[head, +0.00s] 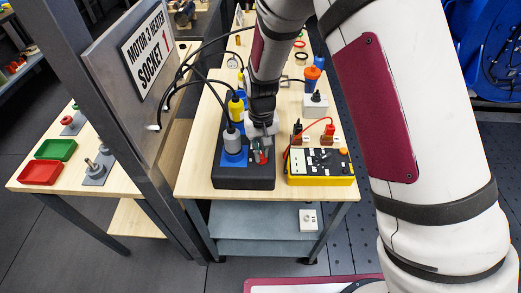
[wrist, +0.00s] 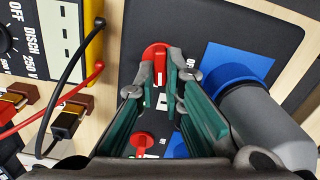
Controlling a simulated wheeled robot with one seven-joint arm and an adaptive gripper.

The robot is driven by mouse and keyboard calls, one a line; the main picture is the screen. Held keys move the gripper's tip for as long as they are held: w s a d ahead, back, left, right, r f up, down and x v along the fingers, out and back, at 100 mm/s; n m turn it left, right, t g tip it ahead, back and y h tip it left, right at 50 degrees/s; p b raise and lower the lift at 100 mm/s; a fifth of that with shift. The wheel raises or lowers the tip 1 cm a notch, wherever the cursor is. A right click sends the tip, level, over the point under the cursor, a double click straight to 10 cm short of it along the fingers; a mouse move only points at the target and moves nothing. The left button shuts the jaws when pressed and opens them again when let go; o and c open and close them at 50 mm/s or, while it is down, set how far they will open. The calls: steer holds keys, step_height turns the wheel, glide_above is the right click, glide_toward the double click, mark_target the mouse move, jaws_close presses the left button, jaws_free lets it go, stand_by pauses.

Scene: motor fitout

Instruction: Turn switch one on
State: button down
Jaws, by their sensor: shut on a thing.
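A dark switch box (head: 243,180) lies on the wooden table, and its dark face fills the middle of the wrist view (wrist: 210,25). A red rotary switch (wrist: 154,52) with a white mark sits on that face. My gripper (wrist: 161,85) is shut on this switch, with one green-padded finger on each side of its handle. A second red switch (wrist: 142,141) shows between the fingers, nearer the wrist. I cannot read which switch is number one. In the head view my gripper (head: 262,145) is low over the box and hides much of the switches.
A grey plug (wrist: 265,125) stands at a blue socket plate (wrist: 240,58), close to the right finger. A yellow meter (head: 320,178) with red and black leads is on the other side. The sign post (head: 120,120) stands left of the table.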

mark_target(262, 153)
steer(key=shift+m, duration=1.1)
steer(key=c, duration=1.7)
jaws_free()
step_height(262, 153, up, 12)
steer(key=shift+d+r, duration=0.1)
